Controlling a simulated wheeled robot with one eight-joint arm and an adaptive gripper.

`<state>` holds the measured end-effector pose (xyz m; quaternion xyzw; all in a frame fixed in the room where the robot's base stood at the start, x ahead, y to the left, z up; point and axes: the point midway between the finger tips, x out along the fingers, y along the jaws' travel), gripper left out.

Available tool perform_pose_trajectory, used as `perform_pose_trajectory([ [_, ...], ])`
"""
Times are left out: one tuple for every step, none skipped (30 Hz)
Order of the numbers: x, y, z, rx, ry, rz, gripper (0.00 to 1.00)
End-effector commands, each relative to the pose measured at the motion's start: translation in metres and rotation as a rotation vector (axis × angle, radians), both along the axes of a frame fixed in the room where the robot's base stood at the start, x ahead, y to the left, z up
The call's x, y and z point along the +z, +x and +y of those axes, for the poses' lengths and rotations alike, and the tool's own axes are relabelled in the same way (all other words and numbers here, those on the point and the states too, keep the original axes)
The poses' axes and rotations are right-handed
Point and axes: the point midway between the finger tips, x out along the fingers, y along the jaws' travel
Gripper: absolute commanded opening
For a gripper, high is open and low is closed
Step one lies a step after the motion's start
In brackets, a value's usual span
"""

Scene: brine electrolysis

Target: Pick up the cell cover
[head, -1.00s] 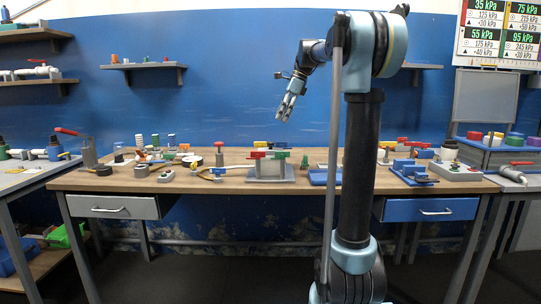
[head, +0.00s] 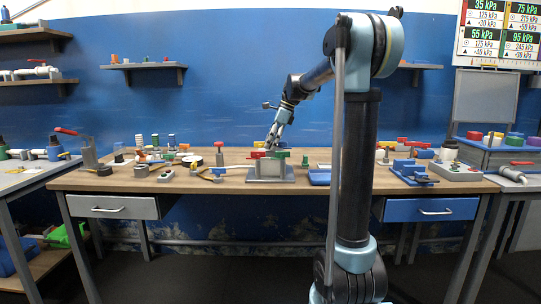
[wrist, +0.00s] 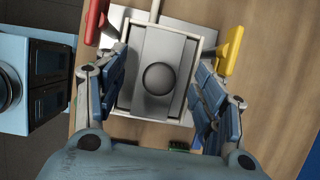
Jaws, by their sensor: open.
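The cell cover (wrist: 145,52) is a grey plate with a dark round knob (wrist: 158,78) in its middle. It lies on the pale square-rimmed cell (wrist: 126,128), which in the head view is a grey block (head: 269,170) on a grey base on the bench. My gripper (head: 276,143) is just above the cell, pointing down. In the wrist view my gripper's open fingers (wrist: 160,72) stand on the left and right of the cover, with the knob between them. Any contact cannot be told.
A blue tray (head: 319,177) stands to the right.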

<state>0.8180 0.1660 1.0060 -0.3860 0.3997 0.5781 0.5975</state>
Motion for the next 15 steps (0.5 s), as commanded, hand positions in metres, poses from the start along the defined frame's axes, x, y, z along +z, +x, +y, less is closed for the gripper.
perform_pose_trajectory([
  [-0.0047, 0.0000, 0.0022, 0.001, 0.000, 0.000, 0.63],
  [-0.0064, 0.0000, 0.0030, 0.001, 0.000, 0.000, 0.63],
  [-0.0081, 0.0000, 0.0037, 0.000, 0.000, 0.000, 0.63],
  [-0.0090, 0.0000, 0.0039, 0.000, 0.000, 0.000, 0.63],
  [-0.0094, 0.0001, 0.0041, 0.000, 0.000, 0.000, 0.63],
  [-0.0098, 0.0001, 0.0043, 0.000, 0.000, 0.000, 0.63],
  [-0.0098, 0.0001, 0.0042, -0.001, 0.000, 0.000, 0.63],
  [-0.0098, 0.0001, 0.0041, -0.001, 0.000, 0.000, 0.63],
  [-0.0097, 0.0001, 0.0041, -0.001, 0.000, 0.000, 0.63],
  [-0.0097, 0.0002, 0.0041, -0.001, 0.000, 0.000, 0.63],
  [-0.0097, 0.0002, 0.0041, -0.001, 0.000, 0.000, 0.63],
  [-0.0096, 0.0002, 0.0041, -0.001, 0.000, 0.000, 0.54],
  [-0.0096, 0.0002, 0.0040, 0.000, 0.000, 0.000, 0.47],
  [-0.0096, 0.0002, 0.0040, -0.001, 0.000, 0.000, 0.41],
  [-0.0096, 0.0002, 0.0041, 0.000, 0.000, 0.000, 0.32],
])
